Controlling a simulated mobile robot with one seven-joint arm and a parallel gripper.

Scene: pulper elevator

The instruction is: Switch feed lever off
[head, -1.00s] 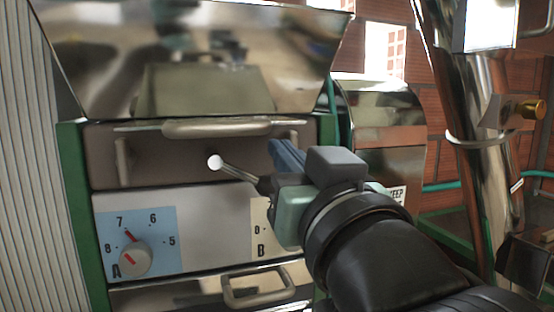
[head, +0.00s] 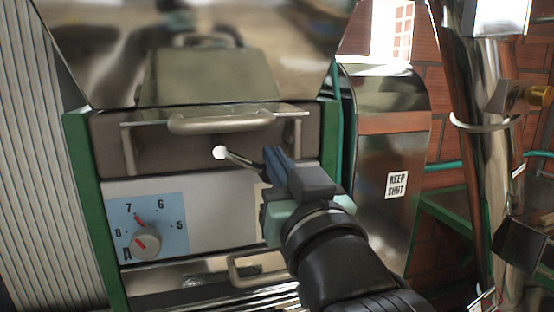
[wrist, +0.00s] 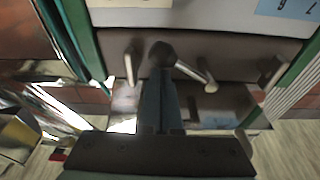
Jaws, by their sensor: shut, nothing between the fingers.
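The feed lever is a thin metal rod with a white ball end (head: 219,152). It sticks out toward the left in the head view, in front of the brown recess below the bar handle. In the wrist view the lever rod (wrist: 195,74) runs from a dark round base down to the right. My gripper (head: 270,153) is shut and empty, with its blue-grey fingers beside the lever's base end, right of the ball. In the wrist view my gripper's fingertips (wrist: 161,68) overlap the dark base; I cannot tell whether they touch it.
A bar handle (head: 220,122) spans the recess just above the lever. Below is a white panel with a red-marked knob A (head: 146,240), and a lower handle (head: 250,268). A metal housing with a "keep shut" label (head: 397,186) stands right. Ribbed metal (head: 45,180) is at left.

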